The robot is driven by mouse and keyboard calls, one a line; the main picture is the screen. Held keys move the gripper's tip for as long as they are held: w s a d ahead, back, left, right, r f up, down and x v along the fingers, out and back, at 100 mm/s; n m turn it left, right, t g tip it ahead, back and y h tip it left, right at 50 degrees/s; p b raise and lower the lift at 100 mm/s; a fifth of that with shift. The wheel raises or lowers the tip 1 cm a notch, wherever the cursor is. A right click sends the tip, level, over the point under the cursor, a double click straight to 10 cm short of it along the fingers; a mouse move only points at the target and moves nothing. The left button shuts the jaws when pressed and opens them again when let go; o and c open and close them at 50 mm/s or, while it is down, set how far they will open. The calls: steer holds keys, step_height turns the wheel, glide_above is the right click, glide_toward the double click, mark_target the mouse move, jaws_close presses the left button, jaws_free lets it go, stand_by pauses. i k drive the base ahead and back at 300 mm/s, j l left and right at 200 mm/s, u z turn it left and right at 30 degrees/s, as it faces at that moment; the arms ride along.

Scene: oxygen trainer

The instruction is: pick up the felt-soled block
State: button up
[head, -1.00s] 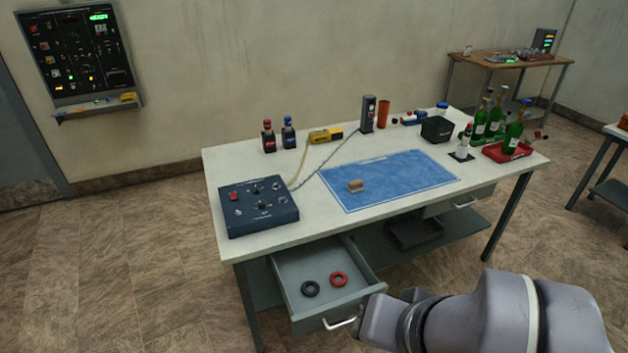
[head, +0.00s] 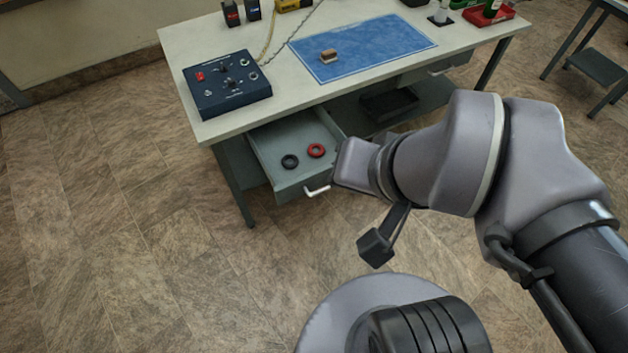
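The block (head: 329,55) is small and brown with a paler lower part. It lies on the blue mat (head: 385,45) on the workbench, near the mat's left edge. Its underside is hidden, so I cannot see the felt. The end of my arm, with my gripper (head: 352,165), shows in front of the bench, beside the open drawer, lower than and well apart from the block. I cannot make out its fingertips or anything held between them.
A dark blue control box (head: 226,86) with knobs stands left of the mat, with cables behind it. The open drawer (head: 268,150) juts out below, holding a black ring (head: 290,162) and a red ring (head: 316,151). A red tray (head: 487,14) stands at the right.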

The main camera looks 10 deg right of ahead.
mark_target(328, 56)
steer(key=i+l+u, duration=0.35)
steer(key=l, duration=0.25)
steer(key=i+l+u, duration=0.2)
steer(key=l, duration=0.15)
steer(key=i+l+u, duration=0.15)
steer(key=l, duration=0.2)
steer(key=l+u, duration=0.2)
steer(key=l, duration=0.15)
steer(key=i+l+u, duration=0.15)
steer(key=l, duration=0.25)
steer(key=i+l+u, duration=0.7)
steer(key=l, duration=0.4)
steer(key=i, duration=0.05)
